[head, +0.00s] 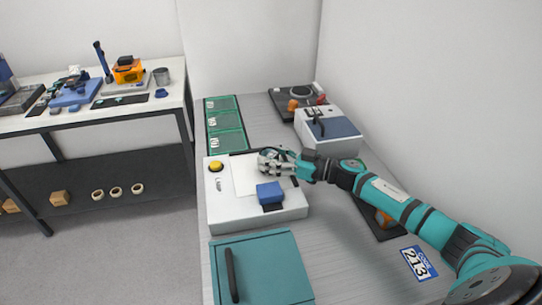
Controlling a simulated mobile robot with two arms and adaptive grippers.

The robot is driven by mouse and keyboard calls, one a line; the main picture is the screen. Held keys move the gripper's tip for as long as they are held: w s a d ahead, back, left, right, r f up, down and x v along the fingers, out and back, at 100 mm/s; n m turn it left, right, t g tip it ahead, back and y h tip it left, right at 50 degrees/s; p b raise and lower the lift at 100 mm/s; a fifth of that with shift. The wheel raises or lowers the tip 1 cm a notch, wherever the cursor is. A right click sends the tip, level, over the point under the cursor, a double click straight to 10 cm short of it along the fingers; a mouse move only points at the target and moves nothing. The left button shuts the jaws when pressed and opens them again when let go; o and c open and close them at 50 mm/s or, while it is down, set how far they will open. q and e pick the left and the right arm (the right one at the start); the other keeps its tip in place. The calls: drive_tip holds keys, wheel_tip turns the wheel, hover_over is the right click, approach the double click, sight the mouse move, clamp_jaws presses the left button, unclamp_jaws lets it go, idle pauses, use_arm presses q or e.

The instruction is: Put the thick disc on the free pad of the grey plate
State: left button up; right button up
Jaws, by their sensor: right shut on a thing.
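My right gripper (268,159) reaches in from the right and is over the back right part of a white instrument box (235,211). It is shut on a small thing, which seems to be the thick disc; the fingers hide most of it. I cannot tell the height of the gripper above the box. A pale flat square (244,181) lies on the box top, beside and partly under the gripper. I cannot make out for certain which surface is the grey plate or its free pad. My left gripper is out of view.
A blue block (269,192) and a yellow button (215,166) are on the box. A green three-part tray (226,126) lies behind it, a teal case (265,270) in front. A grey-white device (327,130) stands at the back right. My arm crosses the right side of the bench.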

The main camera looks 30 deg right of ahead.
drive_tip(key=shift+f, duration=0.1)
drive_tip(key=o, duration=1.4)
